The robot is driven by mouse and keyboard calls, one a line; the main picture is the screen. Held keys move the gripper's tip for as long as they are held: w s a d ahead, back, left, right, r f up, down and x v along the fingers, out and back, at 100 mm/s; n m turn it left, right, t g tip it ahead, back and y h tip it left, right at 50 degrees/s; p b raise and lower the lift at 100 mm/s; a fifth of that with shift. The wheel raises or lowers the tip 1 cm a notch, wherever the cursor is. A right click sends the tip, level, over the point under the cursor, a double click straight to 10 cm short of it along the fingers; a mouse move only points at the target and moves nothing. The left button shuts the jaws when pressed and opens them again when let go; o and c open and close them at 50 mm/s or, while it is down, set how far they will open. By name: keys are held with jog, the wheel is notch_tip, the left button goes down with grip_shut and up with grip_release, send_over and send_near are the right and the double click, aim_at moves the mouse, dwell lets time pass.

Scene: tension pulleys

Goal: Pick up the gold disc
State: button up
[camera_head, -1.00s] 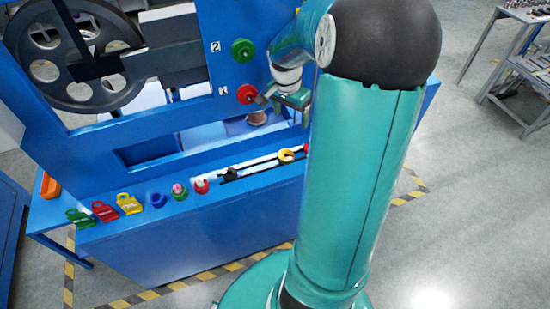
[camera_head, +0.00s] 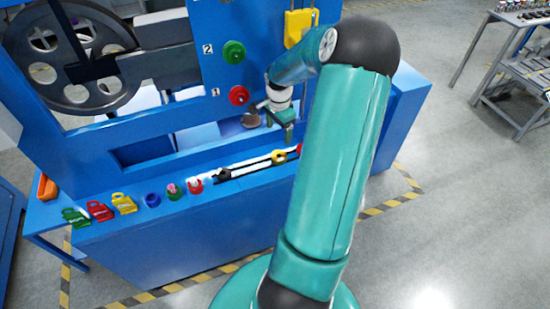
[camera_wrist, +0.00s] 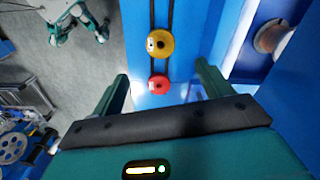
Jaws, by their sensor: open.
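The gold disc (camera_head: 279,157) sits on the dark rail on the blue bench's front ledge in the head view. In the wrist view the gold disc (camera_wrist: 160,44) lies on the dark rail, with a red disc (camera_wrist: 159,86) beside it. My gripper (camera_head: 286,134) points down above the rail, close to the gold disc, in the head view. In the wrist view my gripper (camera_wrist: 162,72) has its two fingers wide apart with nothing between them. Both discs show in the gap between the fingers, apart from them, the gold one farther up the picture.
Along the ledge to the left stand red (camera_head: 195,186), green (camera_head: 173,192) and blue (camera_head: 152,200) round pieces. Coloured tags (camera_head: 99,210) lie farther left. The blue upright panel (camera_head: 215,20) with green and red knobs rises behind. A brownish spool (camera_wrist: 270,38) is at right in the wrist view.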

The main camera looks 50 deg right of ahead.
send_over(279, 153)
jog(key=a, duration=0.1)
notch_tip(279, 153, down, 6)
jog(key=shift+s+f, duration=0.15)
jog(key=shift+f, duration=1.45)
jog(key=shift+s+f, duration=0.15)
jog(key=shift+f, duration=1.45)
jog(key=shift+c, duration=0.2)
jog(key=c, duration=1.4)
jog(key=shift+r, duration=0.1)
